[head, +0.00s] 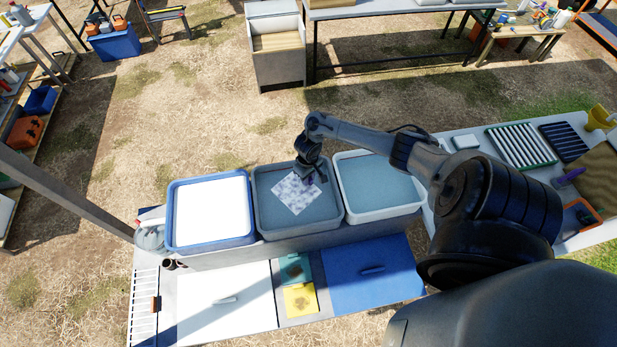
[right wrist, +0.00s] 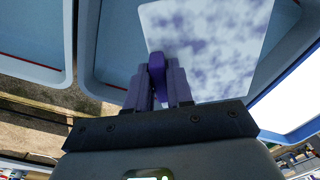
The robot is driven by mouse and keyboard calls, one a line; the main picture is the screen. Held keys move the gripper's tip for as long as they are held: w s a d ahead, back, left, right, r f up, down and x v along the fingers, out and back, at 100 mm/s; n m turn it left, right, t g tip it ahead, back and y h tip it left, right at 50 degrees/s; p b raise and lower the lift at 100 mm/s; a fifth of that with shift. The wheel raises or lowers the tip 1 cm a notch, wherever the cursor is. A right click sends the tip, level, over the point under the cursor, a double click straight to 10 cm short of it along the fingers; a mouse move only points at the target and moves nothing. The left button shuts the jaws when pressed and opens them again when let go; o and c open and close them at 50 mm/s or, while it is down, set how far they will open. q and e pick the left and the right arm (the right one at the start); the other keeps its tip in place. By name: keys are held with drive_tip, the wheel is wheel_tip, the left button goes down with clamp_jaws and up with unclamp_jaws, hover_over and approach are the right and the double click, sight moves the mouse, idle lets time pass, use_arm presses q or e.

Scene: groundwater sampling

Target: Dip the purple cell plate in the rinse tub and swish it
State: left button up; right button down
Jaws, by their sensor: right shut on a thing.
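The purple cell plate (head: 295,194) is a pale square sheet with purple mottling. It lies over the middle tub (head: 262,218), inside its rim as seen in the head view. I cannot tell whether it touches the liquid. My right gripper (head: 311,179) is shut on the plate's purple grip. In the right wrist view my gripper's fingers (right wrist: 158,88) close around the purple grip (right wrist: 156,68), and the mottled plate (right wrist: 212,45) stretches beyond them. The middle tub is grey-blue with blue-grey liquid. My left gripper is not in view.
A blue-rimmed tub (head: 173,215) with white contents stands left of the middle tub. A pale-rimmed tub (head: 378,212) with blue-grey liquid stands right. A white board (head: 240,305), a yellow pad (head: 300,303) and a blue board (head: 365,290) lie in front. A rack (head: 520,147) sits at right.

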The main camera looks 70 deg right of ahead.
wheel_tip(320, 180, down, 5)
drive_tip(key=b, duration=0.6)
drive_tip(key=shift+f, duration=0.2)
drive_tip(key=shift+f+b, duration=1.95)
drive_tip(key=shift+f, duration=1.6)
drive_tip(key=shift+s, duration=0.1)
